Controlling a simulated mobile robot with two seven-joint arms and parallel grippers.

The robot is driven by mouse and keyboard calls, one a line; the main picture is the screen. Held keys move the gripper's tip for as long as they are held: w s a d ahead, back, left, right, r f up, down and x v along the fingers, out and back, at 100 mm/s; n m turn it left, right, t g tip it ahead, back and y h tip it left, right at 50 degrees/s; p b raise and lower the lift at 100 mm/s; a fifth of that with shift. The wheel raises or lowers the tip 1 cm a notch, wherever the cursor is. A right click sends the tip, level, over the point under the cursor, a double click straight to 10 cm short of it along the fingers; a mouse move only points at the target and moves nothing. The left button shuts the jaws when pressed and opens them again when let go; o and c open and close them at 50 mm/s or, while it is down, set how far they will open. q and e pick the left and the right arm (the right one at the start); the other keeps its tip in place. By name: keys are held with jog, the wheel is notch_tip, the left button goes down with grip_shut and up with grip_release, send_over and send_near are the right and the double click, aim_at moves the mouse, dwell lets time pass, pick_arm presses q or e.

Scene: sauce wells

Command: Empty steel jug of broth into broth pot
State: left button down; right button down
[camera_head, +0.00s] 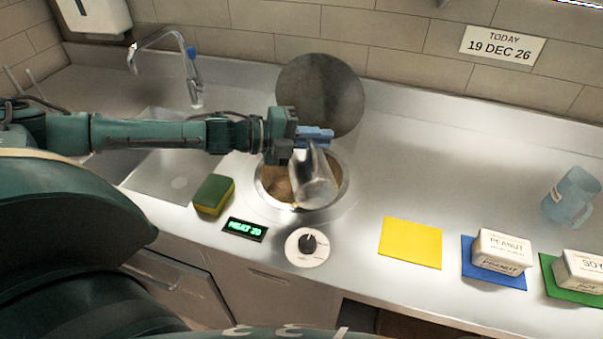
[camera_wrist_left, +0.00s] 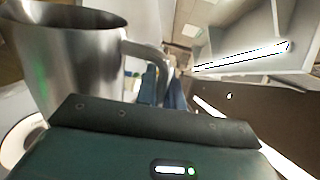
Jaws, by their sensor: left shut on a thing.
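The steel jug (camera_head: 311,178) hangs over the broth pot (camera_head: 343,190), which is a round well set into the counter with brown contents showing at its left. My left gripper (camera_head: 316,136) is shut on the jug at its upper end. In the head view the jug is tilted. In the left wrist view the jug (camera_wrist_left: 70,70) fills the left side, with its handle (camera_wrist_left: 150,58) toward the gripper; the inside below its rim looks dark. I cannot tell how much broth is in it. My right gripper is not in view.
A round lid (camera_head: 320,92) stands behind the well. A sponge (camera_head: 214,194), a heat display (camera_head: 244,229) and a knob (camera_head: 307,246) are near the front. A sink and tap (camera_head: 186,62) are left. A yellow mat (camera_head: 411,243), labelled tubs (camera_head: 502,252) and a blue jug (camera_head: 571,196) are right.

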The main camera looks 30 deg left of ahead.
pick_arm(q)
jog(key=shift+w+a+r+n+h, duration=0.3)
jog(key=shift+w+a+n, duration=0.35)
jog(key=shift+w+n, duration=0.05)
jog(key=shift+w+a+r+n+g, duration=0.15)
jog(key=shift+w+a+n+g, duration=0.15)
jog(key=shift+w+a+n, duration=0.65)
dwell(0.7)
jog(key=s+d+m, duration=0.1)
jog(key=s, duration=0.1)
jog(key=s+d+f+m, duration=0.1)
jog(key=s+d+m, duration=0.1)
jog(key=shift+d+f+m, duration=0.15)
jog(key=shift+d+m, duration=0.1)
jog(key=shift+d, duration=0.05)
jog(key=shift+t, duration=0.4)
jog(key=shift+d, duration=0.1)
